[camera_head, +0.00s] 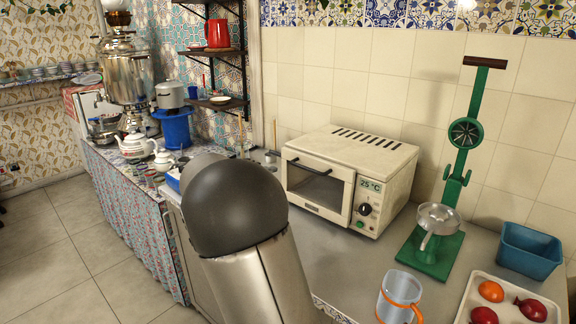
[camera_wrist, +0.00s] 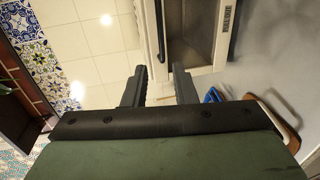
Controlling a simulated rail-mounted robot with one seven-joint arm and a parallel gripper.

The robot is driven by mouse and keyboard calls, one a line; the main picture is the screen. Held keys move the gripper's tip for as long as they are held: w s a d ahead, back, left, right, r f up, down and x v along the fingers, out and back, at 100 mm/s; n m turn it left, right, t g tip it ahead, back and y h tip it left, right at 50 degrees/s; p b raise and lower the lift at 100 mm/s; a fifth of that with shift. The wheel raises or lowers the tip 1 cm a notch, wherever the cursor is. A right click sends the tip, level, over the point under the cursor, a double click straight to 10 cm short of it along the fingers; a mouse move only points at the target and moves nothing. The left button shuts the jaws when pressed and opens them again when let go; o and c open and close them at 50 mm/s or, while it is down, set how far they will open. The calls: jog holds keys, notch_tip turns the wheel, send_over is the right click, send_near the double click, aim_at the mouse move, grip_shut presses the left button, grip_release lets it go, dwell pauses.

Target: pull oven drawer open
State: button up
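The cream countertop oven (camera_head: 348,178) stands against the tiled wall. Its glass front (camera_head: 318,187) looks shut, with a dark bar handle (camera_head: 318,165) along the top. A display reads 25 °C above a black knob. I cannot make out a separate drawer. In the wrist view, part of the oven front (camera_wrist: 192,45) shows turned sideways beyond my gripper (camera_wrist: 162,80). The two dark fingers are apart with nothing between them. The fingertips are near the oven's edge; I cannot tell whether they touch it. My gripper is hidden in the head view.
A green press (camera_head: 437,245), a blue basket (camera_head: 529,251), an orange-ringed glass mug (camera_head: 397,297) and a fruit tray (camera_head: 467,302) stand right of the oven. A samovar (camera_head: 124,75) and teapots are left. Bare grey counter (camera_head: 350,262) lies before the oven.

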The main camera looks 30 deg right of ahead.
aim_at(306, 169)
jog(key=p+x, duration=0.3)
jog(key=x, duration=1.3)
jog(key=shift+d, duration=0.45)
jog(key=shift+s+f, duration=0.1)
grip_shut()
